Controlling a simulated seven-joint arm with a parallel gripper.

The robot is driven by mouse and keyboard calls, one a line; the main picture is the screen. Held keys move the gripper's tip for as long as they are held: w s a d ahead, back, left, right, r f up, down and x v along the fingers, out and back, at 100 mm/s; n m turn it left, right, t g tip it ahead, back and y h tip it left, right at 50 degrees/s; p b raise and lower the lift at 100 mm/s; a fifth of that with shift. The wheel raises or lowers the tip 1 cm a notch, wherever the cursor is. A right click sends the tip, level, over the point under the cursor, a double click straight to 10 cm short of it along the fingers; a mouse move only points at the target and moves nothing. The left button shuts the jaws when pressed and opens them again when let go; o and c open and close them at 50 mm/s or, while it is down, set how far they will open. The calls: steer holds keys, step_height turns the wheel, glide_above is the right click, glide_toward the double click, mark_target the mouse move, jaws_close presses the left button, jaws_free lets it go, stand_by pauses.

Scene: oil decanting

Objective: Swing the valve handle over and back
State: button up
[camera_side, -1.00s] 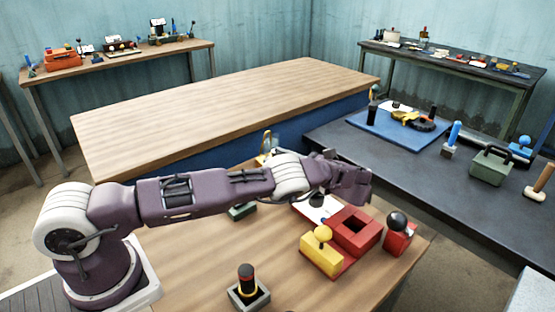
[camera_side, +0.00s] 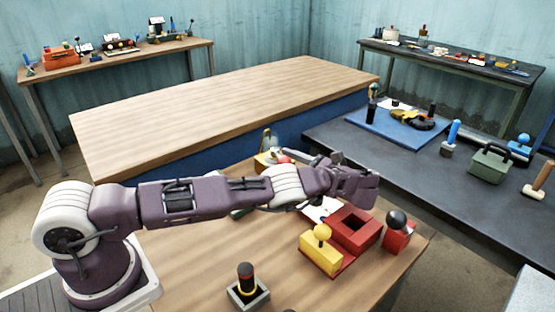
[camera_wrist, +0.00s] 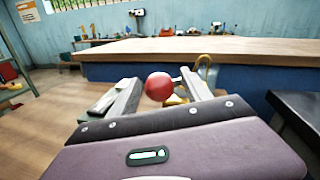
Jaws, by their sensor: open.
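A red ball knob (camera_side: 284,159), which looks like the end of the valve handle, shows just behind my arm in the side view. Beside it is a yellow part with a curved brass piece (camera_side: 265,150); the rest of this fixture is hidden by my arm. In the wrist view the red knob (camera_wrist: 159,86) appears between the two fingers of my open gripper (camera_wrist: 158,92), with some yellow below it. Whether the fingers touch it, I cannot tell. In the side view the fingers of my gripper (camera_side: 326,160) point away toward the back left.
A yellow block with a ball knob (camera_side: 321,257), a red open box (camera_side: 355,225) and a red block with a black knob (camera_side: 398,230) stand at the right of the bench. A black-handled stick in a grey base (camera_side: 247,285) stands in front.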

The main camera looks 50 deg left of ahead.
steer(key=r, duration=0.7)
steer(key=shift+d, duration=0.2)
steer(key=shift+c, duration=0.5)
